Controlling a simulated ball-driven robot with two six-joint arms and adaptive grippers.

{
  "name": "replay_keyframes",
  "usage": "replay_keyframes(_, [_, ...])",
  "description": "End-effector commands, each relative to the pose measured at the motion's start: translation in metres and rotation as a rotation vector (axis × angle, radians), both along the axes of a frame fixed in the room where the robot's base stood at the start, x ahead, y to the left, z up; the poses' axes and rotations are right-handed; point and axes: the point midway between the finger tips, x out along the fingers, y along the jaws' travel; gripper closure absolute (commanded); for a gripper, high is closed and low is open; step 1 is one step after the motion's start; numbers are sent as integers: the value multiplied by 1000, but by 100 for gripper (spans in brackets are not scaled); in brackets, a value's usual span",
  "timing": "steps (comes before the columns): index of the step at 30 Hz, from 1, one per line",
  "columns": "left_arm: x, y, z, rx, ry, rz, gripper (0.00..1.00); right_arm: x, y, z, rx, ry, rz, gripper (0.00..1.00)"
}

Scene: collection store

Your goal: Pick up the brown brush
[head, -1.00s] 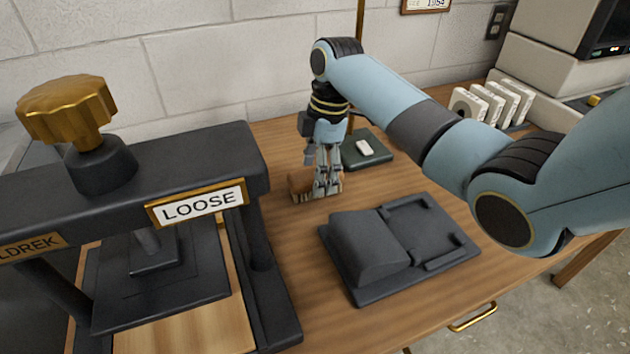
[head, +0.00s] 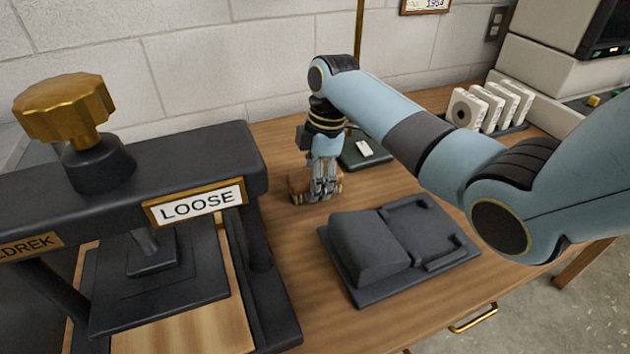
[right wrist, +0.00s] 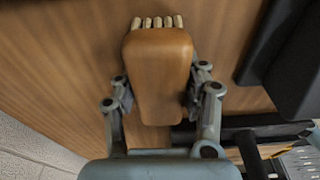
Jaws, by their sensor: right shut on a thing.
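The brown brush (right wrist: 160,75) lies between the two fingers of my right gripper (right wrist: 161,92) in the right wrist view, with pale bristle tufts showing at its far end. My right gripper is shut on it, a finger against each long side. In the head view, the right gripper (head: 322,190) points down at the wooden table, and the brush (head: 299,187) is partly hidden behind the fingers. It appears to be at table level; I cannot tell whether it touches the wood. My left gripper is not in view.
A black press with a LOOSE label (head: 200,205) stands at the left. A dark cradle-like stand (head: 368,250) lies in front of the gripper. A dark green base (head: 364,150) with a pole is behind it. White reels (head: 490,106) stand at the back right.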

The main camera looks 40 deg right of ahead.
Motion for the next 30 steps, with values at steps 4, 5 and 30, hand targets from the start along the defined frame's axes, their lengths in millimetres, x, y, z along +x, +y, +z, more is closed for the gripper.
replay_keyframes(4, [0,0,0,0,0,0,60,0,0,1,0,-1,0,90])
replay_keyframes(5, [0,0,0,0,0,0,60,0,0,1,0,-1,0,90])
replay_keyframes(30, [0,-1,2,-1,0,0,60,12,-101,101,-2,0,-1,90])
